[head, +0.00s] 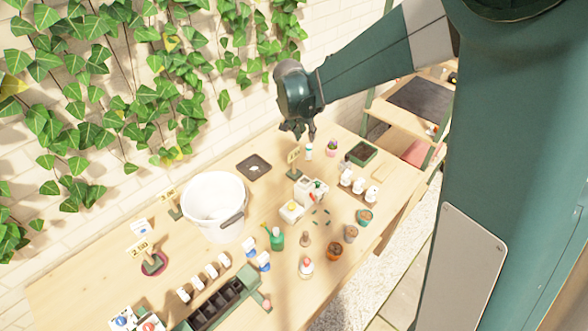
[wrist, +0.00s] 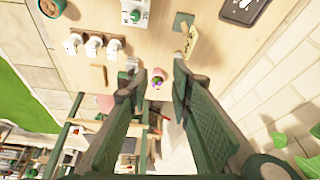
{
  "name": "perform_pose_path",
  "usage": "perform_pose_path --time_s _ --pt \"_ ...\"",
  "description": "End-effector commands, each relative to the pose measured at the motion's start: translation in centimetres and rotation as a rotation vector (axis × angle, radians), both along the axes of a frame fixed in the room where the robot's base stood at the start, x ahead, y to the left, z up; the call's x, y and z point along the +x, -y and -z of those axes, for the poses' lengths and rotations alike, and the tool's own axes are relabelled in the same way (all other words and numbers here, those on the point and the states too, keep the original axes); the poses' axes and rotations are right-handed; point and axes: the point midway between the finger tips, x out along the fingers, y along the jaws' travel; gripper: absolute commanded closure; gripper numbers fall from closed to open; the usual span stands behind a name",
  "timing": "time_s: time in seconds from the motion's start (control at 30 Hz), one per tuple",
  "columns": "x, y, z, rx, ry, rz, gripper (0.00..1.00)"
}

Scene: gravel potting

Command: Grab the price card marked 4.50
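Several price cards stand along the back of the bench, with writing too small to read surely, so I cannot tell which is marked 4.50. One card (head: 294,156) stands just below my gripper (head: 299,134); it also shows in the wrist view (wrist: 191,42), tilted on a green base. Another card (head: 168,198) stands left of the white bucket, and more cards (head: 139,245) stand at the far left. In the wrist view my gripper (wrist: 158,77) has its fingers apart with nothing held. The near card lies just beyond the right fingertip, apparently not touched.
A white bucket (head: 214,205) stands at the back middle. A dark tray (head: 254,167) lies between it and the near card. White bottles (head: 358,184), small pots and a green box (head: 361,153) crowd the right side.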

Motion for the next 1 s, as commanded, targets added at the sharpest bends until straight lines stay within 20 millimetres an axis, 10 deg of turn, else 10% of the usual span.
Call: perform_pose_path --time_s 0.6,1.0 --pt "5.3 -5.3 8.5 -0.023 -0.005 0.142 0.78" --pt "5.7 -5.8 9.4 -0.025 -0.005 0.157 0.78"
